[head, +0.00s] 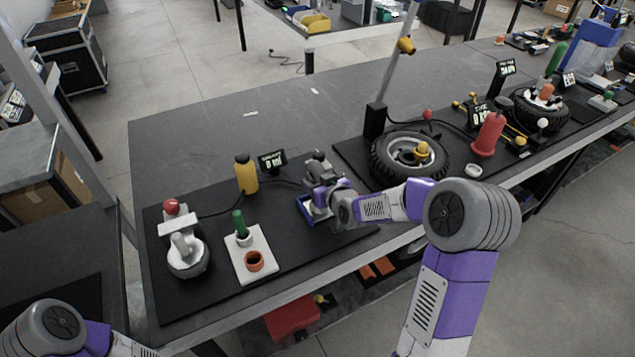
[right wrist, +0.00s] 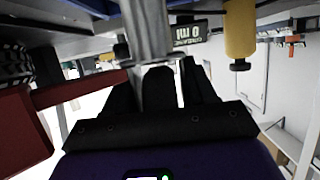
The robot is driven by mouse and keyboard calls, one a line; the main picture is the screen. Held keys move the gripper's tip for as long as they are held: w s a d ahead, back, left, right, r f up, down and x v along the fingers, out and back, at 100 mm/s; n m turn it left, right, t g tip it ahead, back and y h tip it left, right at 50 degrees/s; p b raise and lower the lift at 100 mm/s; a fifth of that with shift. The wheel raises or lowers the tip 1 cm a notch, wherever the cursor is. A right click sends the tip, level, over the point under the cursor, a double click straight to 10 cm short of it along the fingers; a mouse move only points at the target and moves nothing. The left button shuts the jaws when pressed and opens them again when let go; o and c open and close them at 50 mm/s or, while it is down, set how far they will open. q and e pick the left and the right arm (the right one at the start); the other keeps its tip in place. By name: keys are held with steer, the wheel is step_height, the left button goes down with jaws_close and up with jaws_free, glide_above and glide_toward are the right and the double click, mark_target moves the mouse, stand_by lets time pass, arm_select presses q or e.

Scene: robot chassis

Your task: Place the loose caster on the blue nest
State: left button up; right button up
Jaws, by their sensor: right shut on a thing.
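My right gripper (head: 321,182) reaches in from the right, directly over the blue nest (head: 304,212) on the black mat. It is shut on a grey metal part, which I take to be the loose caster (head: 317,160). In the right wrist view the caster (right wrist: 148,30) shows as a grey metal body between the black fingers (right wrist: 160,85). The gripper hides most of the nest's inside, so I cannot tell whether the caster touches it. My left arm shows at the lower left, but its gripper is out of frame.
A clamp fixture with a red knob (head: 171,206) stands at the mat's left. A white plate (head: 253,273) holds a green-handled tool (head: 239,224) and an orange ring (head: 254,261). A yellow bottle (head: 246,174) and small display (head: 272,160) stand behind. A tyred wheel (head: 385,160) lies right.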

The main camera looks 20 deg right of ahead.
steer(key=o, duration=1)
steer(key=shift+f, duration=0.2)
steer(key=o, duration=0.4)
steer(key=shift+r, duration=0.1)
steer(key=shift+o, duration=0.2)
steer(key=shift+r, duration=0.1)
steer(key=shift+s+r, duration=0.2)
steer(key=p+v, duration=0.2)
steer(key=v, duration=0.9)
steer(key=shift+s, duration=0.25)
